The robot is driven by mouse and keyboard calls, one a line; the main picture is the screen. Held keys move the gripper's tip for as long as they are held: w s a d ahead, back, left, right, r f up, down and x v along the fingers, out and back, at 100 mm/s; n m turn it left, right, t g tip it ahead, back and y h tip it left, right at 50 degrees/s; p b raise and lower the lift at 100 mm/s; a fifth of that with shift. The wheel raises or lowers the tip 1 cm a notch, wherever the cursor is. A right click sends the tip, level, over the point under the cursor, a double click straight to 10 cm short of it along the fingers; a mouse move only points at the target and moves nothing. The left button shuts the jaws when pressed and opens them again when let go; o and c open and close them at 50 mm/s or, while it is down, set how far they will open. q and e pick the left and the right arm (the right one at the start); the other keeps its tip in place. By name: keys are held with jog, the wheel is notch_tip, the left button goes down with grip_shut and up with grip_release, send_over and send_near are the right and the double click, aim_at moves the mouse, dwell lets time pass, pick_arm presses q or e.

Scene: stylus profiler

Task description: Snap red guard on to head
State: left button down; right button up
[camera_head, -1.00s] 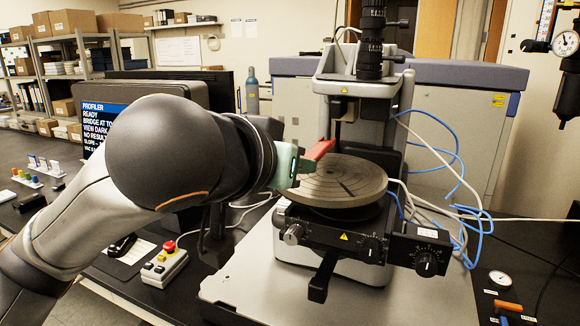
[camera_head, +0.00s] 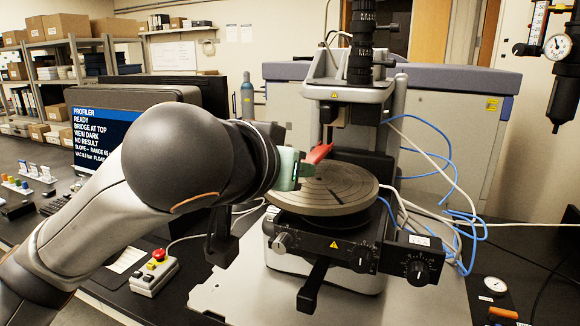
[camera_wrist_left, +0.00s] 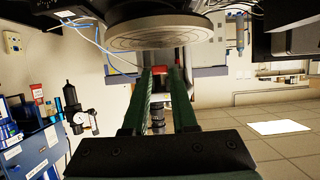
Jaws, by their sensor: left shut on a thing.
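The red guard (camera_head: 319,152) is a small red piece at the tips of my left gripper (camera_head: 297,168), which has pale green fingers in the head view. The gripper is shut on it, above the left part of the round grey stage (camera_head: 345,190). In the left wrist view a small part of the guard (camera_wrist_left: 160,69) shows between the dark green fingertips. The profiler head (camera_head: 341,114) hangs under the bridge (camera_head: 347,92), just above and right of the guard. I cannot tell whether guard and head touch. My right gripper is not in view.
The black knob block (camera_head: 415,262) and blue and white tubes (camera_head: 440,170) are at the right of the profiler. A control box with a red button (camera_head: 155,272) stands left on the black bench. The monitor (camera_head: 100,127) is behind my left arm.

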aim_at(320, 148)
pick_arm(q)
jog(key=x, duration=0.6)
jog(key=shift+w+r, duration=0.1)
jog(key=shift+r, duration=0.3)
jog(key=shift+w+d, duration=0.35)
jog(key=shift+w, duration=0.75)
jog(key=shift+w+d, duration=0.4)
jog(key=shift+w, duration=0.65)
jog(key=shift+w+d, duration=0.35)
jog(key=shift+w, duration=0.75)
jog(key=shift+r, duration=0.7)
jog(key=c, duration=0.6)
grip_release()
jog(key=shift+c, duration=0.5)
